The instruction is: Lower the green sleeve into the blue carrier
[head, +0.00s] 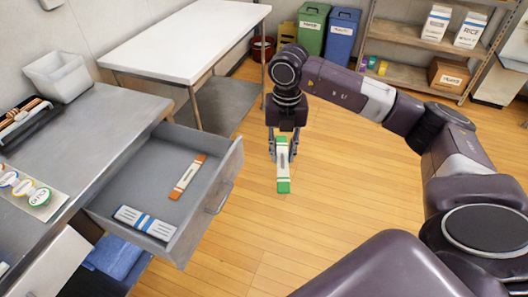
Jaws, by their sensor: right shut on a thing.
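The green sleeve (283,172) is a long white piece with green ends. It hangs in the air over the wooden floor, to the right of the open drawer. My right gripper (280,152) points down and is shut on its upper part. I cannot tell whether this is the blue carrier. My left gripper is not in view.
The open grey drawer (228,165) also holds a white sleeve with orange ends (187,177). A grey counter (95,120) with a white bin (57,75) is at left. A white table (185,40) stands behind. Green and blue bins stand at the back.

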